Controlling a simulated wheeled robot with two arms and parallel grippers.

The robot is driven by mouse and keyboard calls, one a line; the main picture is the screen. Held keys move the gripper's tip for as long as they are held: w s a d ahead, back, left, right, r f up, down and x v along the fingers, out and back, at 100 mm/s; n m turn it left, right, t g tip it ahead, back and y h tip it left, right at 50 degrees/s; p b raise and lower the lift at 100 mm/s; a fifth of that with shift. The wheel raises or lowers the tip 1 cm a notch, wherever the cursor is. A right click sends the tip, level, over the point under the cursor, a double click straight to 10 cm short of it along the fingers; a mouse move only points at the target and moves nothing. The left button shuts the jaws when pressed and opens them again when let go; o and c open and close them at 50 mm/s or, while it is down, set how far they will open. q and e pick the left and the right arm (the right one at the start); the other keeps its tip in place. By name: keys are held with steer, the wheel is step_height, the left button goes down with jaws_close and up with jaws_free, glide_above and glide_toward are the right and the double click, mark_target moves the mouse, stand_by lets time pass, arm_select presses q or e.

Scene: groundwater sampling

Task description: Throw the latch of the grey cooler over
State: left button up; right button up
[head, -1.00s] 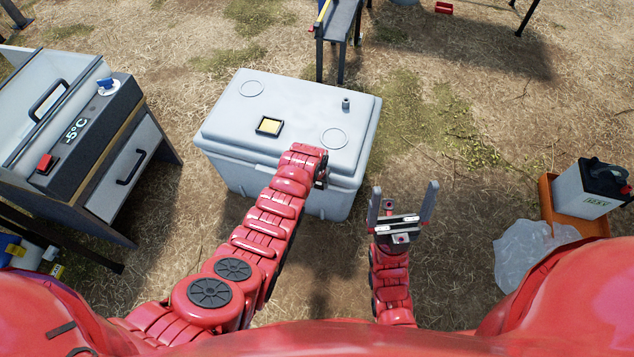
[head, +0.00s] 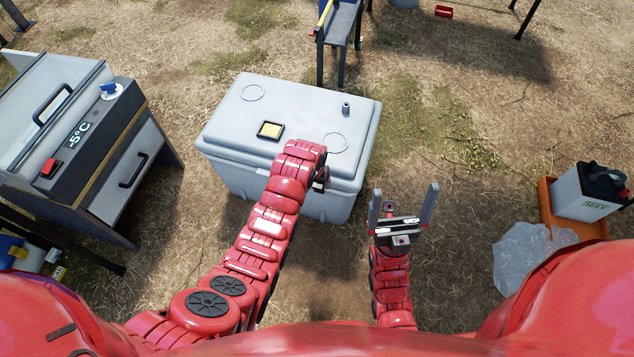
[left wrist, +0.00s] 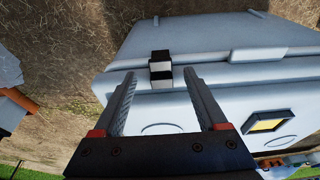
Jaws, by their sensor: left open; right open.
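The grey cooler (head: 300,105) stands on the ground ahead with its lid down. Its latch (left wrist: 160,66), a small black and white piece, shows on the cooler's edge in the left wrist view; my left arm hides it in the head view. My left gripper (head: 320,180) is at the cooler's front edge, its fingers mostly hidden in the head view. In the left wrist view its two fingers are apart and empty, with the latch between and just beyond the tips. I cannot tell whether they touch the cooler. My right gripper (head: 404,188) is open and empty, right of the cooler.
A freezer unit (head: 85,140) reading -5°C stands left of the cooler. A battery (head: 585,190) in an orange tray (head: 546,205) and a clear plastic bag (head: 530,258) lie at the right. A narrow stand (head: 340,35) is behind.

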arm_select(q)
steer(key=p+v, duration=0.1)
steer(key=v, duration=1)
steer(key=shift+r, duration=0.1)
